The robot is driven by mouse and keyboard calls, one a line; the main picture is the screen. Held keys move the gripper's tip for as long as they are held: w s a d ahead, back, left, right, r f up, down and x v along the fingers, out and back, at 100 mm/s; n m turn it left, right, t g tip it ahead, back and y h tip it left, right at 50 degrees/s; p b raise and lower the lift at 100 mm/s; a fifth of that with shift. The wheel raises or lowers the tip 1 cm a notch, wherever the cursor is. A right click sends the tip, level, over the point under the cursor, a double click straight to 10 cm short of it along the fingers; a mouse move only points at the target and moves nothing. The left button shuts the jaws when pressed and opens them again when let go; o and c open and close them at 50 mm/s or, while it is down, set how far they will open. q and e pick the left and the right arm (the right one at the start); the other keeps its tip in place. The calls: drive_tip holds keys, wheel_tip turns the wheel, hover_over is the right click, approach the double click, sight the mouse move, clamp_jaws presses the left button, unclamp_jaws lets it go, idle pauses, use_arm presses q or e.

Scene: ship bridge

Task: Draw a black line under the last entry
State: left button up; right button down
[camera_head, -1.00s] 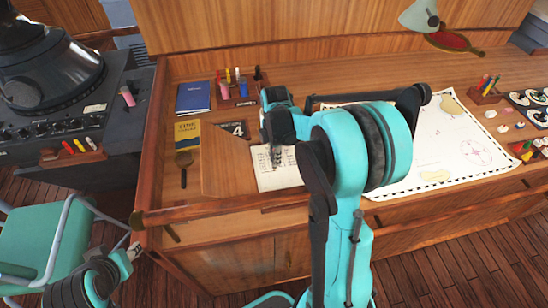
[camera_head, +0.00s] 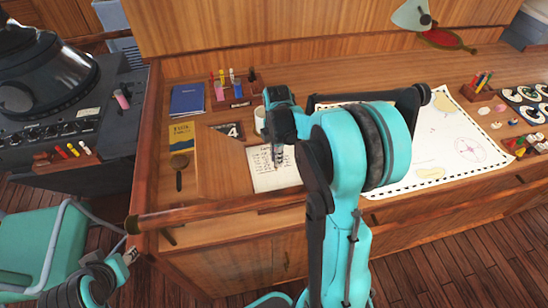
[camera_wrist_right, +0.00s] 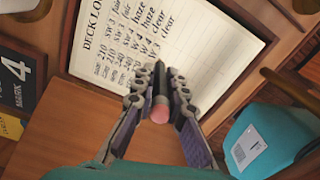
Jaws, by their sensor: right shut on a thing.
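The deck log page (camera_wrist_right: 205,60) has a handwritten list; its last readable rows end in "clear". In the head view the page (camera_head: 262,181) lies on the desk, partly covered by my right arm. My right gripper (camera_head: 278,162) is over the page. In the right wrist view the right gripper (camera_wrist_right: 160,98) is shut on a dark pen-like stick (camera_wrist_right: 160,82) with a pink end. The stick's far end is by the lower rows; I cannot tell whether it touches the paper. No line under the last row is discernible. My left gripper (camera_head: 130,256) is at lower left, its jaws unclear.
A wooden board (camera_head: 222,165) is left of the page. A chart (camera_head: 435,140) covers the right side. A teal chair (camera_head: 40,245) is at lower left.

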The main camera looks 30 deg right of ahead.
drive_tip(key=shift+d, duration=0.15)
drive_tip(key=shift+s+d, duration=0.2)
drive_tip(key=shift+d, duration=0.3)
idle(0.4)
drive_tip(key=shift+s+d, duration=0.15)
drive_tip(key=shift+d, duration=0.35)
drive_tip(key=shift+d, duration=0.15)
drive_tip(key=shift+s+d, duration=0.15)
drive_tip(key=shift+d, duration=0.2)
drive_tip(key=shift+d, duration=0.2)
drive_tip(key=shift+s+d, duration=0.2)
drive_tip(key=shift+d, duration=0.15)
drive_tip(key=shift+d, duration=0.1)
